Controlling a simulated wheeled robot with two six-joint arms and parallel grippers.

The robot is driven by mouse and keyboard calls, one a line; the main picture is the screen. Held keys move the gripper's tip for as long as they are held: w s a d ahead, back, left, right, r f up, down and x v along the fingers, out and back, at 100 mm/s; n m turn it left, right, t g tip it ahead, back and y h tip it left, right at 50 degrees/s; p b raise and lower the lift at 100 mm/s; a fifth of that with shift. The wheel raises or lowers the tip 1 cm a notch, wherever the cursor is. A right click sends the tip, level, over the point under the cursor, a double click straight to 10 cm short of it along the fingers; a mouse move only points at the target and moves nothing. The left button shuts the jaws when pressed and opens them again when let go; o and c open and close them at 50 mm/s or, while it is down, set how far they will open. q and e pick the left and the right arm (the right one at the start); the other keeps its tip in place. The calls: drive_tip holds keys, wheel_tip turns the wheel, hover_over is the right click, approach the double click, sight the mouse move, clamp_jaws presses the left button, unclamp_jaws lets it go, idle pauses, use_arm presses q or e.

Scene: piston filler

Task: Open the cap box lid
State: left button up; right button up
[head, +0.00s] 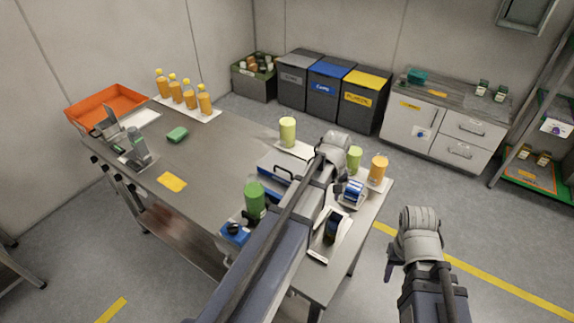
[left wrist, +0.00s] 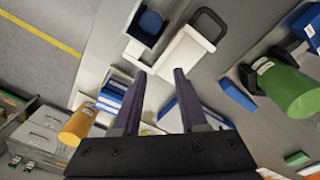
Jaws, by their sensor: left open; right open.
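A grey-topped blue box with a black handle (head: 282,171) stands mid-bench in the head view, partly behind my left arm. It looks like the cap box, and its top looks shut. My left gripper (left wrist: 160,74) is open and empty in the left wrist view, above the bench. In the head view its fingers are hidden by my arm. A white piece with a black loop handle (left wrist: 190,45) lies beyond the fingertips; I cannot tell whether it is the same lid. My right gripper (head: 391,262) is open right of the bench, over the floor, touching nothing.
A dark green bottle (head: 255,199) stands left of my left arm. A blue-and-white stack (head: 352,193), an orange container (head: 378,169) and a dark device (head: 332,226) crowd the right end. The bench middle around the yellow card (head: 172,182) is mostly clear.

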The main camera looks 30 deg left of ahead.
use_arm(q)
drive_tip(key=w+a+n, duration=0.5)
drive_tip(key=w+a, duration=0.1)
drive_tip(key=a, duration=0.6)
drive_tip(key=n+t+b, duration=0.1)
drive_tip(key=n+b, duration=0.4)
drive_tip(key=b, duration=0.2)
hover_over(284, 177)
wheel_tip(284, 177, down, 6)
drive_tip(key=shift+w+f, duration=0.1)
drive_tip(key=shift+f, duration=0.1)
drive_tip(key=shift+r, duration=0.1)
clamp_jaws()
